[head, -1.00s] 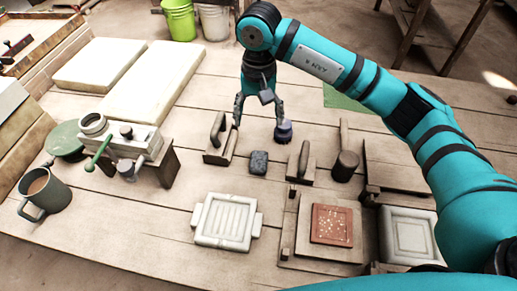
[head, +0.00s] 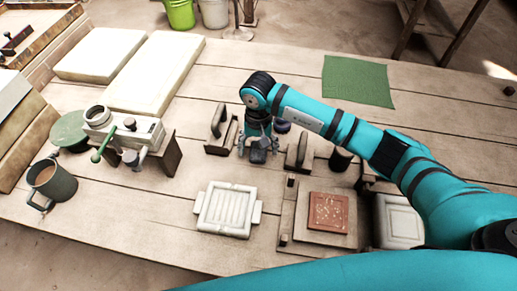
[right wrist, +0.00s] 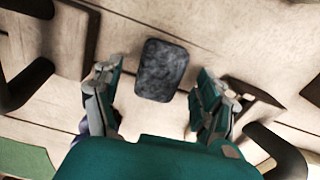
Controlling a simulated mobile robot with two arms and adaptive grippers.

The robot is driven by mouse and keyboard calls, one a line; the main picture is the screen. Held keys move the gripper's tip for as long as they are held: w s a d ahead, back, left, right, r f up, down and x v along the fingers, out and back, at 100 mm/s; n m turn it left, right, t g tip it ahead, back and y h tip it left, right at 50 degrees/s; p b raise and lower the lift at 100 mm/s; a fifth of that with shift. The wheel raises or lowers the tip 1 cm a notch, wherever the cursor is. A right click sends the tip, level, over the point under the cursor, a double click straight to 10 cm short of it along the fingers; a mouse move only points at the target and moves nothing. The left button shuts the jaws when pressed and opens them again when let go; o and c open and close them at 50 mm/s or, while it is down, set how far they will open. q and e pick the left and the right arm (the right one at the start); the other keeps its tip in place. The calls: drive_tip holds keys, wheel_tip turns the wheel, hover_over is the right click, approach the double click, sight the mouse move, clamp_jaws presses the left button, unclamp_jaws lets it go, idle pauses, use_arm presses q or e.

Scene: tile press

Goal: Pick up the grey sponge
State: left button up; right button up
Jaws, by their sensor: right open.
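The grey sponge (right wrist: 162,70) is a dark, mottled block with rounded corners. In the right wrist view it lies on the plank table, framed between the two fingertips with a gap on each side. My right gripper (right wrist: 157,78) is open and empty, and its fingers point down at the sponge. In the head view my right gripper (head: 257,150) is right over the sponge's spot and mostly hides it. How far the fingertips are above the table is hard to tell. My left gripper is not in view.
A handled wooden tool (head: 221,136) stands close to the left of the gripper, another (head: 300,154) close to the right. A white mould (head: 228,209) and a red tile (head: 328,211) on a board lie in front. A green cloth (head: 358,81) lies behind.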

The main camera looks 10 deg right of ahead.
sight(258, 149)
drive_tip(key=shift+f, duration=0.8)
drive_tip(key=shift+c, duration=0.4)
drive_tip(key=c, duration=1)
drive_tip(key=shift+o, duration=0.2)
drive_tip(key=shift+r, duration=0.1)
wheel_tip(258, 149, up, 10)
drive_tip(key=shift+f+b, duration=0.1)
drive_tip(key=shift+b, duration=0.45)
